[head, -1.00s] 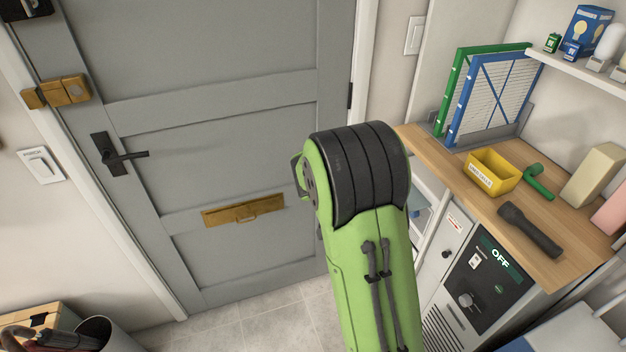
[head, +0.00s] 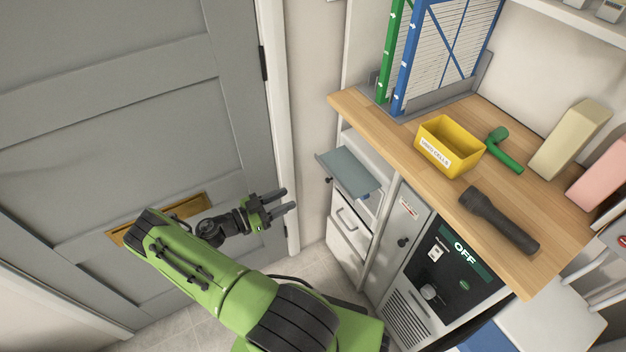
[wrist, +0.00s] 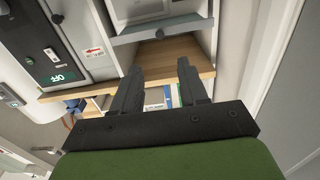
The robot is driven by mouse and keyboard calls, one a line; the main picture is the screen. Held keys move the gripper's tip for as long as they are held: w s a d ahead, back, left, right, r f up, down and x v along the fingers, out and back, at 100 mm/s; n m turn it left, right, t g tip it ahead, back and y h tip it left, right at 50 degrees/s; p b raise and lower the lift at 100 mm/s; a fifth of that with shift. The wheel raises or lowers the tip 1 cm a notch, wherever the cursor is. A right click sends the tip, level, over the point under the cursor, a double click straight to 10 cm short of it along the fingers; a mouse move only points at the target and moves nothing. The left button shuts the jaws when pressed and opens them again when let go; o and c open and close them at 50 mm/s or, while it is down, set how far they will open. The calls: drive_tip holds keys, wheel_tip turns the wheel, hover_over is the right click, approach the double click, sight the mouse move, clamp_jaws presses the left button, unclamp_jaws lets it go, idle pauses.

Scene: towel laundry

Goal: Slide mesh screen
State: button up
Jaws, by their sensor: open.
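Two upright framed screens stand side by side at the back of the wooden counter in the head view. One is a blue-framed screen (head: 408,62) with fine white ribbing and crossed blue braces, and behind it is a green-framed screen (head: 388,48). Their tops are cut off by the picture edge. They stand in a grey holder (head: 440,101). My gripper (head: 288,200) is open and empty, low in front of the door, left of the cabinet and well apart from the screens. In the wrist view its spread fingers (wrist: 159,66) have nothing between them.
The wooden counter (head: 545,262) holds a yellow bin (head: 449,146), a green elbow piece (head: 504,150), a dark flashlight (head: 500,220) and cream and pink blocks. Below, a grey flap (head: 349,172) juts out above white drawers (head: 347,245). A panel beside them reads OFF (head: 464,251).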

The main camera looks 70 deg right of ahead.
sight(330, 179)
drive_tip(key=x, duration=1.2)
drive_tip(key=shift+s+d+b, duration=0.15)
drive_tip(key=shift+b, duration=0.2)
clamp_jaws()
